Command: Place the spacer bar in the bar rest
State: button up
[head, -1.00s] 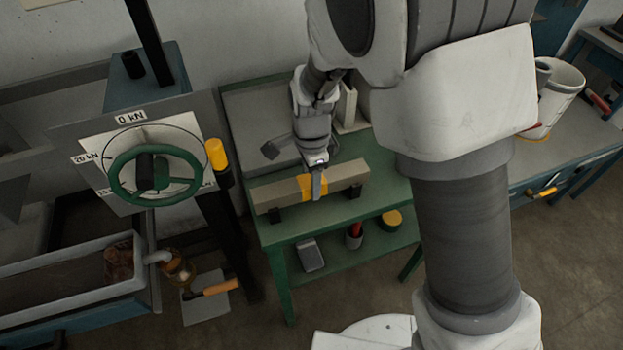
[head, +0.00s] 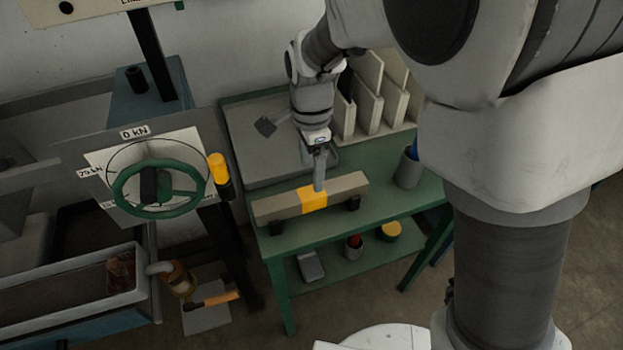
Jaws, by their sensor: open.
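The spacer bar (head: 280,207), a long grey bar with a yellow band around its middle, lies level on the green table. It sits across the bar rest, two dark supports (head: 353,202), one near each end; how deep it sits in them is hard to see. My gripper (head: 319,184) points down at the bar's yellow band, its fingertips at the band's upper back edge. It is open. One finger hides the other, and I cannot tell whether the fingertips touch the bar.
A grey tray (head: 250,145) lies behind the bar, with upright pale boards (head: 370,100) to its right. A grey cup (head: 408,170) stands right of the bar. A green handwheel (head: 158,188) is on the left. A lower shelf (head: 335,262) holds small items.

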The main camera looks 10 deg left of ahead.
jog(key=s+d+r+n+t+y, duration=0.1)
jog(key=s+d+r+n, duration=0.15)
jog(key=d+r, duration=0.45)
jog(key=s+d+r+n+t, duration=0.1)
jog(key=s+d+r+n, duration=0.15)
jog(key=d+r, duration=0.4)
jog(key=s+d+r+n+t+h, duration=0.1)
jog(key=s+d+r+n+t, duration=0.1)
jog(key=s+d+n, duration=0.4)
jog(key=s+d+t, duration=0.1)
jog(key=s+d, duration=0.1)
jog(key=d, duration=0.2)
jog(key=shift+s+r+n+t, duration=0.25)
jog(key=shift+s+n+t, duration=0.05)
jog(key=shift+s, duration=0.1)
jog(key=shift+r+p, duration=0.4)
jog(key=shift+p, duration=0.1)
jog(key=shift+c, duration=0.3)
